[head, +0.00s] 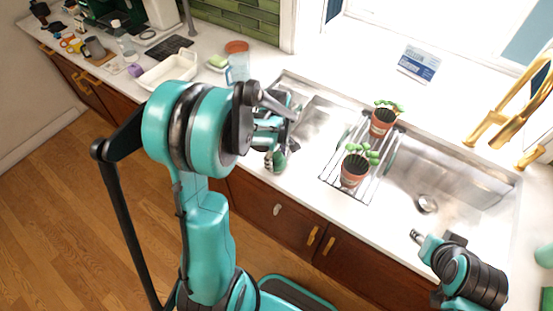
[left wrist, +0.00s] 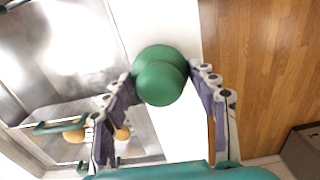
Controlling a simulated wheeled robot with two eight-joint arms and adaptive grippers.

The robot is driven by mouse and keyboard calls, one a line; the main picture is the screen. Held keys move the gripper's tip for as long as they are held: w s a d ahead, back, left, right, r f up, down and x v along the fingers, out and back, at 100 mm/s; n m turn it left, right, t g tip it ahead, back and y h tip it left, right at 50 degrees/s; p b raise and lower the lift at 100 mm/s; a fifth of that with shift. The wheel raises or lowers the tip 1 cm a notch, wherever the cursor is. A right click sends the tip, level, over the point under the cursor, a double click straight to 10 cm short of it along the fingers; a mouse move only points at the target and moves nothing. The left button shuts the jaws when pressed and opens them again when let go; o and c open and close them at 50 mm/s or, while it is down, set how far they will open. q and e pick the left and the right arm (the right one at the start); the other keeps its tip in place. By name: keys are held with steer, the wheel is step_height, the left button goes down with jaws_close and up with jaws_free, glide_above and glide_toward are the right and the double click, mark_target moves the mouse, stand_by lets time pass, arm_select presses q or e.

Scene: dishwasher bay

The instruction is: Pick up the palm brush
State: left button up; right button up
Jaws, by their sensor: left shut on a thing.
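The palm brush (left wrist: 160,72) shows in the left wrist view as a round green cap between the two fingers of my left gripper (left wrist: 166,85). In the head view the left gripper (head: 275,142) is over the counter's front strip, left of the sink. It is shut on the brush (head: 277,160), whose green side shows below the fingers. The bristles cannot be made out clearly. My right gripper (head: 418,237) is at the lower right by the sink's front edge, small and partly turned away, so its fingers are unclear.
A metal sink (head: 425,185) has a drying rack (head: 335,180) across it with two potted plants, one (head: 383,120) behind the other (head: 354,168). A gold faucet (head: 515,115) stands at right. A white tub (head: 168,72) and a clear container (head: 237,65) stand on the left counter.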

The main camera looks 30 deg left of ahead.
mark_target(278, 157)
arm_select(q)
steer(key=r, duration=0.1)
steer(key=r+p, duration=0.1)
steer(key=r, duration=0.2)
steer(key=shift+s+d+r, duration=0.15)
steer(key=shift+d, duration=0.15)
steer(key=s+d+r+p, duration=0.2)
steer(key=s+d+r, duration=0.2)
steer(key=d, duration=0.6)
step_height(278, 157, up, 2)
steer(key=shift+s+r, duration=0.1)
steer(key=shift+s, duration=0.1)
